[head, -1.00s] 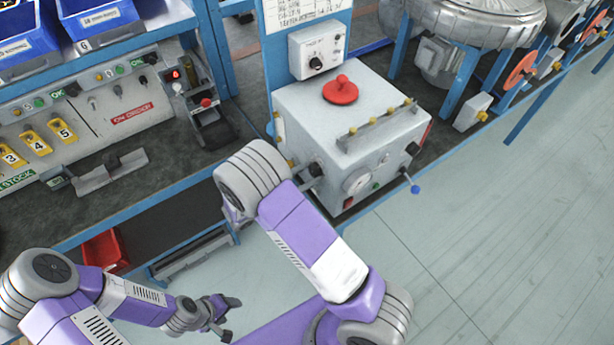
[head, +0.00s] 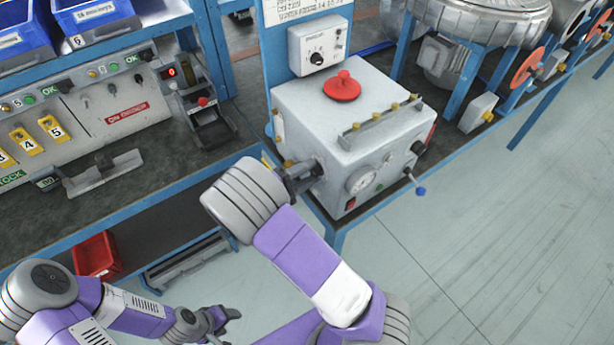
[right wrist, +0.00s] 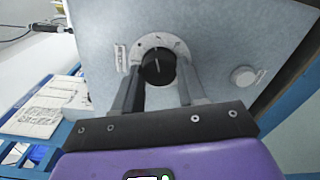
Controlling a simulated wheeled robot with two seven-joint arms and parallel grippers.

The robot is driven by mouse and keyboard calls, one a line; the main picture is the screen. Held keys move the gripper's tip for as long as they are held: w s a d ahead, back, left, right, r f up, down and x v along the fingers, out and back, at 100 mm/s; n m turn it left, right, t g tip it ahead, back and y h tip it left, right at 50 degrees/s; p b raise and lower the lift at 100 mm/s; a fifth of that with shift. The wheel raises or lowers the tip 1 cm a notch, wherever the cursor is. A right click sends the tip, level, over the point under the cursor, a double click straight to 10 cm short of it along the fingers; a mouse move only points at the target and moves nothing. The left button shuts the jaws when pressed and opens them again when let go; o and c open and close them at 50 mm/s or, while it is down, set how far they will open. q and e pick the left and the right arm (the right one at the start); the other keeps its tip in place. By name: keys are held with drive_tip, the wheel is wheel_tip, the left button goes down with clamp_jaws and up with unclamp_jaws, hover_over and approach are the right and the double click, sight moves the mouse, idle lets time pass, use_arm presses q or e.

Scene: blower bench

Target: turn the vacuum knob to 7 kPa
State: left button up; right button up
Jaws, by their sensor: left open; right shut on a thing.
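The grey vacuum box (head: 325,105) stands on the bench. A black knob (right wrist: 158,68) with a pale pointer line sits on a round marked dial plate (right wrist: 172,45) on the box face. My right gripper (right wrist: 160,82) is shut on this knob, a finger on each side. In the head view my right gripper (head: 300,176) reaches the box's lower left face, and my wrist partly hides it. The scale figures are too small to read. A round gauge (head: 361,180) is on the box front; its reading is not legible. My left gripper (head: 222,318) is open and empty, low and away from the bench.
A control box (head: 320,46) stands behind. A red bin (head: 96,255) sits on the lower shelf.

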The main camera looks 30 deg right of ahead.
drive_tip(key=shift+m+b, duration=0.3)
drive_tip(key=shift+m, duration=0.3)
drive_tip(key=o, duration=1)
drive_tip(key=shift+o, duration=0.2)
drive_tip(key=shift+a, duration=0.1)
drive_tip(key=a, duration=0.7)
drive_tip(key=shift+s+a+p, duration=0.25)
drive_tip(key=shift+p, duration=0.2)
